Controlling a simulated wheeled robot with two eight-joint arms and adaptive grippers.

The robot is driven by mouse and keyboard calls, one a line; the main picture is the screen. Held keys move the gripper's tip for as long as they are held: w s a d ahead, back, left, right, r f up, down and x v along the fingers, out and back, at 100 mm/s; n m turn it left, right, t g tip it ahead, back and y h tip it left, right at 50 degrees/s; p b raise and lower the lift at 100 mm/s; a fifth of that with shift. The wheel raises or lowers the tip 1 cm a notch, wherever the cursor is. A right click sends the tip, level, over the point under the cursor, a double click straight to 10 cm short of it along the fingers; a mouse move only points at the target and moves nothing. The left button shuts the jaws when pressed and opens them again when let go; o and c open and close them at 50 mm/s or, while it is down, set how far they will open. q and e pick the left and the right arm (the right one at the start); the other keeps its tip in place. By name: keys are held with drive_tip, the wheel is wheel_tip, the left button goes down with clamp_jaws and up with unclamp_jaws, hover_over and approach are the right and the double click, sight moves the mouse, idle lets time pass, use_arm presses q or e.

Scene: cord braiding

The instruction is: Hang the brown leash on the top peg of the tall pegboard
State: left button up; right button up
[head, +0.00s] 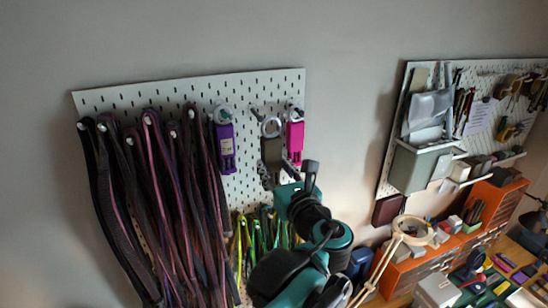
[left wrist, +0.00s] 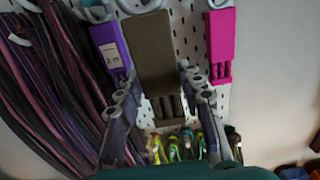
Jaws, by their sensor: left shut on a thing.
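The brown leash (head: 271,150) is a flat dark brown piece with a pale ring (head: 271,127) at its top. It hangs upright in front of the tall pegboard (head: 180,92), between a purple leash (head: 226,148) and a pink one (head: 295,138). My left gripper (head: 281,172) is shut on its lower part; in the left wrist view the fingers lie on both sides of the brown leash (left wrist: 150,52). A peg (head: 256,110) shows just up and left of the ring; I cannot tell whether the ring is around it. My right gripper is out of view.
Several dark straps (head: 150,190) hang on pegs at the board's left. Yellow and green cords (head: 258,232) hang below the brown leash. A second pegboard (head: 395,130) and a cluttered orange bench (head: 490,200) stand at right. The wall between the boards is bare.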

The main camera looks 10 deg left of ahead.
use_arm(q)
drive_tip(key=shift+b+x, duration=0.3)
drive_tip(key=shift+x, duration=0.8)
drive_tip(key=f+b+x, duration=0.1)
drive_tip(key=x, duration=0.7)
drive_tip(key=shift+f+b, duration=0.3)
drive_tip(key=shift+b, duration=0.1)
drive_tip(key=o, duration=1.4)
drive_tip(key=shift+c, duration=0.2)
